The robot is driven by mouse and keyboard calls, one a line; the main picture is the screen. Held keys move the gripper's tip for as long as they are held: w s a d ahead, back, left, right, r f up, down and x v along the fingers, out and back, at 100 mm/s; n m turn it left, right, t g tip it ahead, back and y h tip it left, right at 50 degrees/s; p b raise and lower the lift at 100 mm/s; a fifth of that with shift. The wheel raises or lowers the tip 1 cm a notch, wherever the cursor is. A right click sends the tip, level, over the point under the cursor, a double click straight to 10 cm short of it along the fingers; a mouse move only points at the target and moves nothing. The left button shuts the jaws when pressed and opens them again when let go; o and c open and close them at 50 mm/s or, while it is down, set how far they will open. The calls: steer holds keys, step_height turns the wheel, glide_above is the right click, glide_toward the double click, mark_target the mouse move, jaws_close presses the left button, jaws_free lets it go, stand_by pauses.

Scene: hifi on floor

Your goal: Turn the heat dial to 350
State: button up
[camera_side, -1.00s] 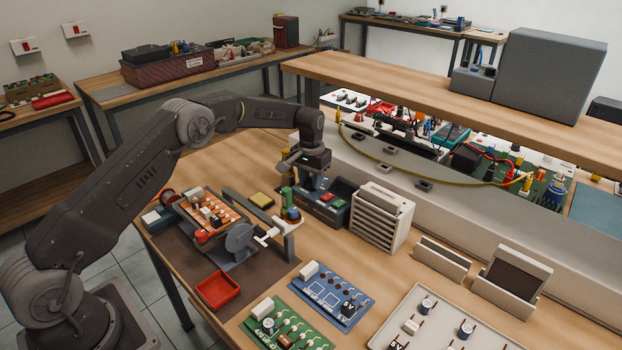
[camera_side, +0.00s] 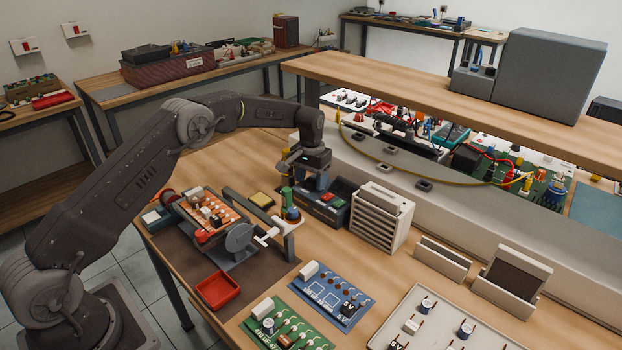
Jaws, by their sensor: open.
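My gripper (camera_side: 304,180) points down over the left, back part of this box. Its jaws are open, with nothing seen between them. Whether a fingertip touches the box or a dial cannot be told. The gripper hides part of the box's top.
The beige slotted rack (camera_side: 381,217) stands close on the right. A board fixture (camera_side: 212,213) and red tray (camera_side: 218,290) lie nearer. A wooden shelf (camera_side: 450,98) overhangs the bench at the back right.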

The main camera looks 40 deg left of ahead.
mark_target(311, 180)
step_height(311, 180, up, 14)
steer(key=shift+f, duration=0.15)
stand_by(0.4)
steer(key=s+d+r+m+t, duration=0.1)
steer(key=s+d+r+t, duration=0.35)
steer(key=s+r, duration=1.2)
steer(key=s+d+f, duration=0.1)
steer(key=s+f, duration=0.1)
steer(key=s, duration=0.5)
steer(key=s+d+f, duration=0.2)
steer(key=s+f, duration=0.1)
steer(key=s, duration=0.5)
steer(key=s+d+f+m+t, duration=0.1)
steer(key=s+d+f, duration=0.1)
steer(key=s, duration=0.6)
steer(key=shift+s+f, duration=0.15)
steer(key=shift+f, duration=0.6)
